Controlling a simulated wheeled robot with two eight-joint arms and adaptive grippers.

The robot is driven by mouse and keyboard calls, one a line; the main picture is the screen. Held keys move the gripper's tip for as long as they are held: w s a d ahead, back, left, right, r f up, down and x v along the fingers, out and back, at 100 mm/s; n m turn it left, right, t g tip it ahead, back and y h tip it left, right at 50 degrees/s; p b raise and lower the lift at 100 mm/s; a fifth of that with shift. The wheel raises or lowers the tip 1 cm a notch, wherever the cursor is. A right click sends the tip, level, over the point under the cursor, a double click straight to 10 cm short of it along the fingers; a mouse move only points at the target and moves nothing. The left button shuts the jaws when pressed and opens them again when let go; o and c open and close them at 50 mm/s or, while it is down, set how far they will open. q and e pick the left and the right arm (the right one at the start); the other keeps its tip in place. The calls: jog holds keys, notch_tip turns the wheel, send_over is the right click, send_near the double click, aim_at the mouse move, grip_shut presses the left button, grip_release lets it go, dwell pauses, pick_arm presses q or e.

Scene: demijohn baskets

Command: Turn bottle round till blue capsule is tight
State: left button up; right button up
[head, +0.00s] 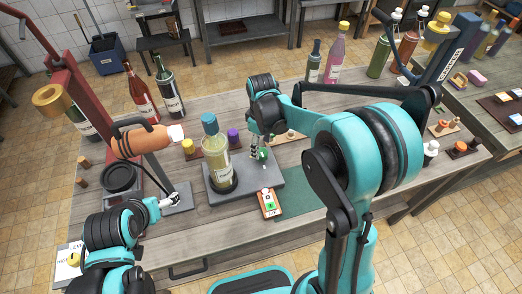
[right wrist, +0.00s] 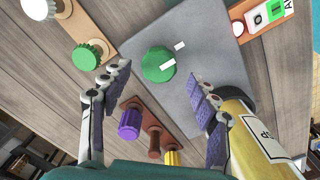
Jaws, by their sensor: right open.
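A pale yellow bottle (head: 217,165) with a blue capsule (head: 209,124) on its neck stands upright on a grey plate (head: 275,183). My right gripper (head: 259,153) is just right of the bottle, over a green ribbed knob (head: 263,156) on that plate. In the right wrist view its fingers (right wrist: 153,82) are spread and empty, with the green knob (right wrist: 158,64) beyond them. Part of the bottle (right wrist: 258,150) shows beside the right-hand finger; its capsule is out of that view. My left gripper (head: 168,202) is low at the left, too small to read.
Dark and red bottles (head: 139,95) stand behind.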

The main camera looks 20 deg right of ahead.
aim_at(261, 152)
notch_tip(261, 152, down, 3)
jog(key=shift+w+r+b, duration=0.1)
jog(key=shift+b, duration=0.2)
jog(key=shift+f, duration=0.55)
jog(key=c, duration=1.2)
jog(key=shift+o, duration=0.2)
jog(key=m, duration=0.5)
jog(key=shift+m, duration=0.4)
jog(key=m, duration=0.5)
jog(key=shift+m+b, duration=0.35)
jog(key=shift+m, duration=0.05)
